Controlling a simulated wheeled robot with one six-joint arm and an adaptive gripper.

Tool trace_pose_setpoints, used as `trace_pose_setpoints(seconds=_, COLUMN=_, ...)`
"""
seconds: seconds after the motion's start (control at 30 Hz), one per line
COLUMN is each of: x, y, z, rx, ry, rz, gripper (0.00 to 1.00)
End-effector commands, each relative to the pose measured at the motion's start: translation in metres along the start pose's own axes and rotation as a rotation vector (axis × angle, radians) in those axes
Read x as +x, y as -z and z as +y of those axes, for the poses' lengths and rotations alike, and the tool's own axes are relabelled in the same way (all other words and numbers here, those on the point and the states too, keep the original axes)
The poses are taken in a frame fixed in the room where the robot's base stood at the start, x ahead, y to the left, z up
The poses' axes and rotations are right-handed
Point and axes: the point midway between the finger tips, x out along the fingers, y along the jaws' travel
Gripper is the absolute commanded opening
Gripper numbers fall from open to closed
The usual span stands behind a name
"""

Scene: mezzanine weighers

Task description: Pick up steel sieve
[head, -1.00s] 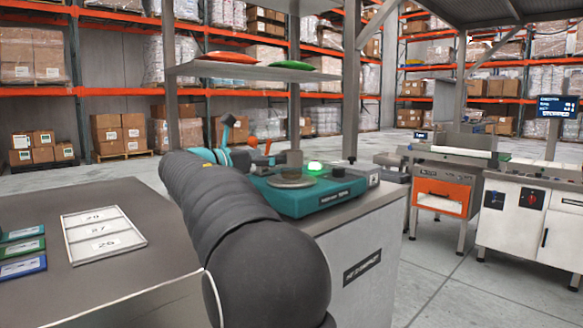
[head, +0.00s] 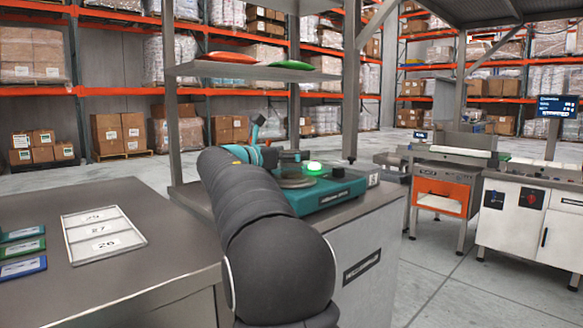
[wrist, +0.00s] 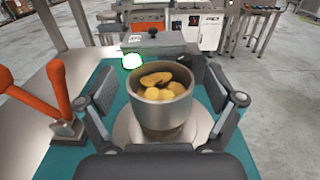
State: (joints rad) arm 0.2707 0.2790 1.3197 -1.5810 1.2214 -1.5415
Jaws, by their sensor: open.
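The steel sieve (wrist: 162,112) is a round metal vessel in the wrist view, upright on a round metal plate (wrist: 128,135). Several yellow-brown, rounded pieces (wrist: 165,82) lie in it. My gripper (wrist: 160,88) is open, with one finger to the left and one to the right of the sieve. A gap shows on both sides, and the fingers do not appear to touch it. In the head view I cannot make out the sieve clearly; my arm covers part of that area.
The plate belongs to a teal weigher (head: 330,196) with a lit green lamp (head: 313,168). Orange-handled levers (wrist: 45,95) stand close left of my gripper. A white sectioned tray (head: 103,233) lies on the left bench. A shelf (head: 255,71) hangs above the weigher.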

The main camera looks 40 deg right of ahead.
Motion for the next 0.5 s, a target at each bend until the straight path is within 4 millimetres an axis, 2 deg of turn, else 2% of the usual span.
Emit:
trace_pose_setpoints(seconds=0.03, x=-0.0001, y=0.0, z=-0.0001, rx=0.0, ry=0.0, rz=0.0, gripper=0.85)
trace_pose_setpoints(seconds=0.3, x=-0.0003, y=0.0, z=-0.0002, rx=0.0, ry=0.0, rz=0.0, gripper=0.17)
trace_pose_setpoints(seconds=0.37, x=-0.0004, y=-0.001, z=-0.0005, rx=0.001, ry=0.0, rz=-0.001, gripper=0.05)
trace_pose_setpoints(seconds=0.5, x=-0.0004, y=-0.001, z=-0.0005, rx=0.001, ry=0.0, rz=-0.001, gripper=0.04)
